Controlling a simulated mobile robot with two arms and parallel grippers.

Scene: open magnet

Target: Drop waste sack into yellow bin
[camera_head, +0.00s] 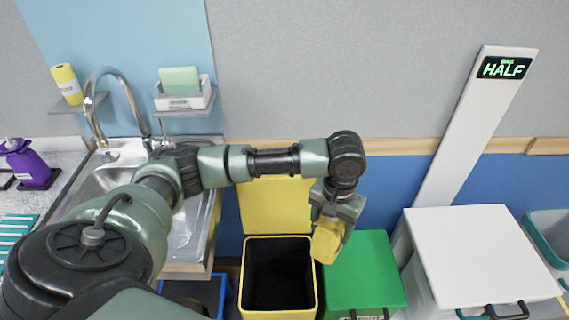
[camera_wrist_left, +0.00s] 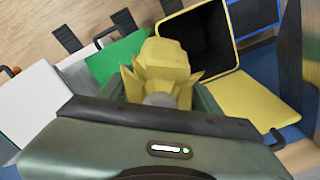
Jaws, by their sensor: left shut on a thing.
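The yellow waste sack (camera_head: 327,241) hangs from my left gripper (camera_head: 334,207), which is shut on it. In the left wrist view the sack (camera_wrist_left: 163,62) shows a gathered neck between the fingers. The yellow bin (camera_head: 244,285) stands below with its lid (camera_head: 275,207) raised and a dark inside. The sack is above and to the right of the bin's opening, near the bin's right edge and the green bin. The open yellow bin (camera_wrist_left: 223,76) also shows beside the sack in the left wrist view. My right gripper is not in view.
A green closed bin (camera_head: 362,275) stands right of the yellow bin, then a white-lidded bin (camera_head: 480,250). A blue bin (camera_head: 222,292) is at the left. A sink (camera_head: 108,178) and tap are behind my left arm. A post bears a sign (camera_head: 503,68) reading HALF.

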